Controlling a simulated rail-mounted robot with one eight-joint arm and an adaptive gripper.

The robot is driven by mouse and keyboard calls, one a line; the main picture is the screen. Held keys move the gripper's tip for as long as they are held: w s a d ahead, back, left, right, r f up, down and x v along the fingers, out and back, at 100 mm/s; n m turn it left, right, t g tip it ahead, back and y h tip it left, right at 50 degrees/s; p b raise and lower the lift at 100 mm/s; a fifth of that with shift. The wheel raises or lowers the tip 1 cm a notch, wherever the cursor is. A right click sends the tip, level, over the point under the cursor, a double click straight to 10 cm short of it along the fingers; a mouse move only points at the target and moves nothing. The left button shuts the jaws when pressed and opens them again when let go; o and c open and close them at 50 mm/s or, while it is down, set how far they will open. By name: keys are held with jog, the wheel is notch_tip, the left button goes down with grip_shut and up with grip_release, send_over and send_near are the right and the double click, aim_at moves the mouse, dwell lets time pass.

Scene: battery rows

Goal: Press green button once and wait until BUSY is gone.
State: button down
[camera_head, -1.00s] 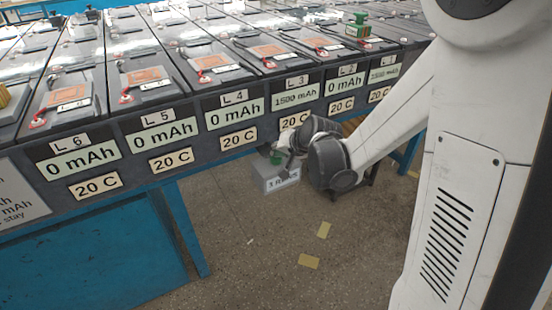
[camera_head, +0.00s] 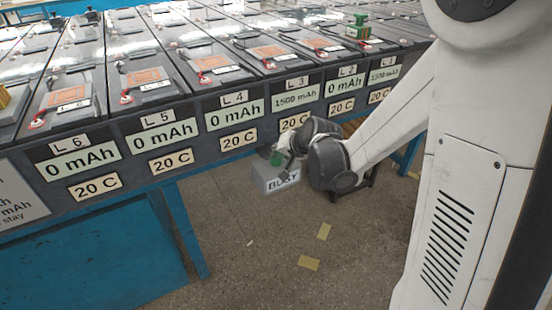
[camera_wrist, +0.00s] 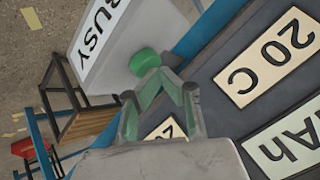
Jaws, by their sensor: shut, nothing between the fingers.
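The grey box (camera_head: 268,172) stands under the battery row's edge, in the middle of the head view. Its front label now reads BUSY, and the same word shows in the wrist view (camera_wrist: 98,38). The round green button (camera_wrist: 145,62) sits on the box's upper face; in the head view (camera_head: 276,159) it is small and partly hidden by my gripper. My gripper (camera_wrist: 162,78) is shut and empty, with its fingertips right at the button. I cannot tell whether they touch it or how far it is pushed in.
The battery row with black fronts and 0 mAh, 1500 mAh and 20 C labels (camera_head: 238,142) lies close beside my gripper. A wooden stool (camera_wrist: 85,122) stands below. A green device (camera_head: 358,28) sits on the batteries at the back. The floor (camera_head: 260,230) in front is mostly clear.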

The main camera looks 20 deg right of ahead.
aim_at(277, 161)
jog(key=shift+r+p, duration=0.35)
jog(key=shift+r, duration=0.3)
jog(key=shift+r+p, duration=1.8)
jog(key=shift+r, duration=0.7)
jog(key=shift+s+r, duration=0.2)
jog(key=shift+r, duration=0.15)
jog(key=s+r+n+h+p, duration=0.1)
jog(key=s+r+p, duration=0.1)
jog(key=s+r, duration=0.4)
jog(key=s+r+n+g+h+p, duration=0.1)
jog(key=s+r, duration=0.5)
jog(key=s, duration=0.6)
jog(key=s+r+n+h+p, duration=0.1)
jog(key=s+r+n+p, duration=0.2)
jog(key=s, duration=0.7)
notch_tip(277, 161, up, 3)
jog(key=shift+f+g+p, duration=0.1)
jog(key=shift+g+p, duration=0.2)
jog(key=shift+p, duration=0.55)
